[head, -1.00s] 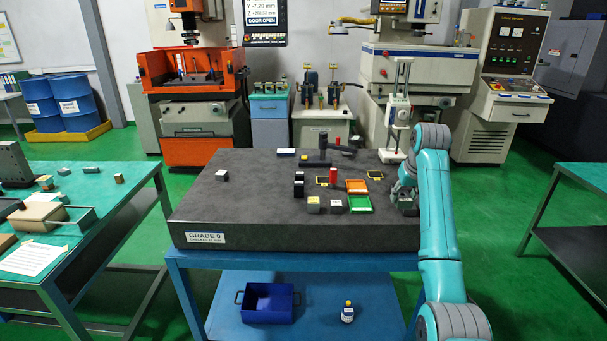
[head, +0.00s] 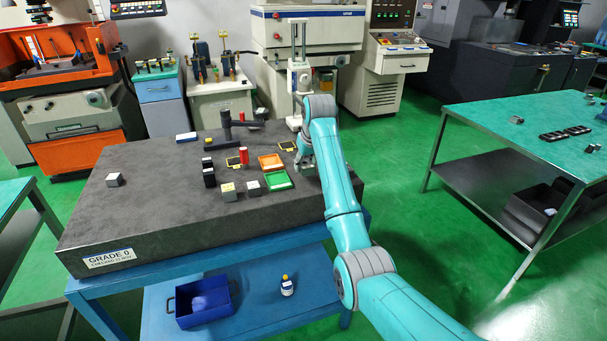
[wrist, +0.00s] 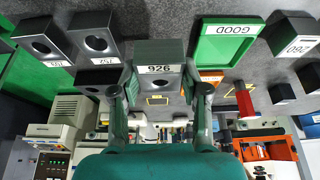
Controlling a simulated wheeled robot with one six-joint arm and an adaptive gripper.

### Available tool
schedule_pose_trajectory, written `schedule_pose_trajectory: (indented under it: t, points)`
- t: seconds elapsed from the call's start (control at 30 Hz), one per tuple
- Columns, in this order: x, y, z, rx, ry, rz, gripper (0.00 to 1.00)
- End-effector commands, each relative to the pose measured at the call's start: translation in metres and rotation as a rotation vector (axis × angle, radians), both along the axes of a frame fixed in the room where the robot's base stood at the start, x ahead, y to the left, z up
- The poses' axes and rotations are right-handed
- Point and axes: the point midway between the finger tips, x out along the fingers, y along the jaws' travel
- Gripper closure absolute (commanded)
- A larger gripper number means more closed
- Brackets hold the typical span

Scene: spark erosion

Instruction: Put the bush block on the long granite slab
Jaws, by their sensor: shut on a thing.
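My gripper (wrist: 158,90) is shut on a dark block with a white label 926, taken as the bush block (wrist: 160,50); its two fingers lie on either side of it in the wrist view. In the head view my gripper (head: 306,166) is over the right end of the dark granite slab (head: 150,215), which is marked GRADE 0. There my arm hides the held block. I cannot tell whether the block touches the slab or hangs just above it.
Blocks with round bores (wrist: 40,42) (wrist: 95,38) stand beside the held one. A green tray marked GOOD (wrist: 228,48), an orange tray (head: 270,162) and several small blocks lie mid-slab. A tall stand (head: 298,75) rises behind. The slab's left front is mostly clear. A green-topped table (head: 530,110) stands right.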

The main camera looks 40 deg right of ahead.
Motion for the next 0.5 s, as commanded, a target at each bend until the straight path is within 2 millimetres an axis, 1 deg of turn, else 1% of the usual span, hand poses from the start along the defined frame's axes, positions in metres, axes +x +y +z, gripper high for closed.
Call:
schedule_pose_trajectory:
  t: [0.17,0.3,0.4,0.5]
  points:
    - [0.0,0.0,-0.012,-0.001,-0.002,0.0,1.0]
    - [0.0,0.0,-0.03,0.0,-0.001,0.0,1.0]
    - [0.0,0.0,-0.04,-0.001,-0.003,0.0,1.0]
    - [0.001,0.0,-0.041,-0.001,-0.004,0.0,1.0]
